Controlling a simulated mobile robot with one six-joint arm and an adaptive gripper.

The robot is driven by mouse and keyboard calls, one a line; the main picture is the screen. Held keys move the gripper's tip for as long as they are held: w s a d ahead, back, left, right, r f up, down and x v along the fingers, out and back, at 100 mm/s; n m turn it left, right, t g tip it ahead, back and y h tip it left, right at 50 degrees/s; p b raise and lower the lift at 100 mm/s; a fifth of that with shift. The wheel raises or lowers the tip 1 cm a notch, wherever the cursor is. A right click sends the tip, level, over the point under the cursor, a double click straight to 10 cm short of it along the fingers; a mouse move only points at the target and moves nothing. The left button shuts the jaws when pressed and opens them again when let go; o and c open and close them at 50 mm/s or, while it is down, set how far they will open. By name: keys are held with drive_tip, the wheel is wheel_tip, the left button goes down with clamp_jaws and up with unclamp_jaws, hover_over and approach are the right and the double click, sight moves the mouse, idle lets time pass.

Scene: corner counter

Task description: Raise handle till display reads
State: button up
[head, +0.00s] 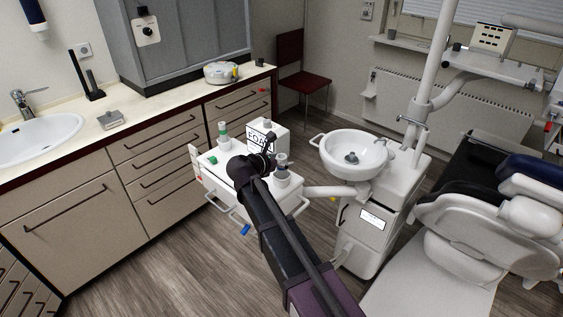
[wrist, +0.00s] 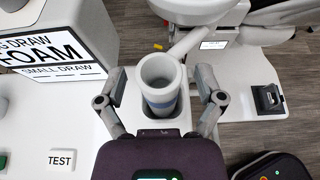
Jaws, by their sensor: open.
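An upright grey cylinder with an open top and a blue band (wrist: 160,85), which looks like the handle, stands on the white unit. My gripper (wrist: 161,98) is open, with one finger on each side of the cylinder. I cannot tell whether either finger touches it. In the head view my gripper (head: 264,160) is over the white unit, beside the grey-topped cylinder (head: 282,168). A white box with a panel reading "DRAW", "FOAM" and "SMALL DRAW" (wrist: 55,45) stands at the left in the wrist view. The panel is partly cut off.
A "TEST" label (wrist: 61,160) lies left of my gripper. A green-banded cylinder (head: 223,132) stands on the unit's far left. A white basin (head: 354,150) and the dental chair (head: 490,225) are to the right. The counter (head: 150,105) runs behind.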

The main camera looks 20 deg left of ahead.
drive_tip(key=shift+c, duration=0.2)
clamp_jaws()
drive_tip(key=shift+r, duration=0.1)
drive_tip(key=shift+w+r+p, duration=0.1)
drive_tip(key=shift+r+p, duration=1.85)
drive_tip(key=shift+p, duration=0.05)
